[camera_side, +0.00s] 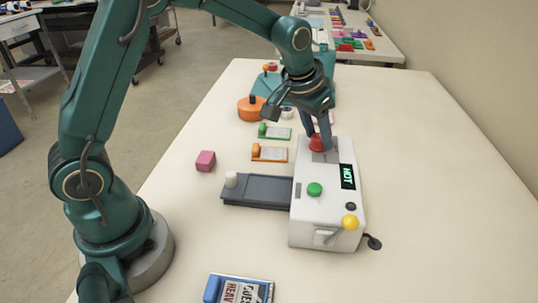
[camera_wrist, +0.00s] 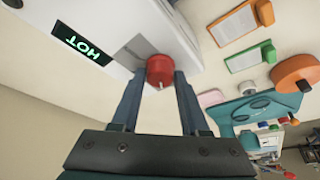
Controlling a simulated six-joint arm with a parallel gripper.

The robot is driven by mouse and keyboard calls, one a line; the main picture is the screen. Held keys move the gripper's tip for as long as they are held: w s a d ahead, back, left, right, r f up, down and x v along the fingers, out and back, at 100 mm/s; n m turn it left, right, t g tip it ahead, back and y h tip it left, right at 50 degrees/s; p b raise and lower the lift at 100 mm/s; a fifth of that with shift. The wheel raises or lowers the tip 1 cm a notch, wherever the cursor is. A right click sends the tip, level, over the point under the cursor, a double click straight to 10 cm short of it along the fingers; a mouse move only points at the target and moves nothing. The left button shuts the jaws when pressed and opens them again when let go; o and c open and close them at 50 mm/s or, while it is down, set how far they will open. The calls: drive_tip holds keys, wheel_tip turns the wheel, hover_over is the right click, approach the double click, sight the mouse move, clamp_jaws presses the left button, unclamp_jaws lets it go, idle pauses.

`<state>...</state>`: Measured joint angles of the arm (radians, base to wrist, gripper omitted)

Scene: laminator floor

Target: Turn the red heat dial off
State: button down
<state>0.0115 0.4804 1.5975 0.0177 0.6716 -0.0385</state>
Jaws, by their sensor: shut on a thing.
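The red heat dial (camera_side: 317,143) is on the far end of the white laminator's (camera_side: 318,222) top. It also shows in the wrist view (camera_wrist: 160,70), with a small pale mark on its lower edge. My gripper (camera_side: 318,134) points down at the dial, and its two fingers (camera_wrist: 160,80) are shut on the dial's sides. The laminator's display (camera_side: 348,177) reads HOT in green, and the same word shows in the wrist view (camera_wrist: 82,44).
A green button (camera_side: 314,189) and a yellow-knobbed lever (camera_side: 350,222) are on the laminator. A dark tray (camera_side: 262,189) extends left. A pink block (camera_side: 205,161), orange (camera_side: 269,154) and green (camera_side: 275,132) card holders and an orange round object (camera_side: 250,108) stand nearby. Table space at right is clear.

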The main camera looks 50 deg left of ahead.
drive_tip(key=shift+c, duration=2.1)
unclamp_jaws()
drive_tip(key=shift+v, duration=2.6)
drive_tip(key=s+r+t, duration=0.2)
drive_tip(key=s+r, duration=0.6)
drive_tip(key=s+f, duration=0.6)
drive_tip(key=s, duration=0.7)
drive_tip(key=shift+a+f+g, duration=0.15)
drive_tip(key=shift+f+g, duration=0.05)
drive_tip(key=shift+g, duration=0.1)
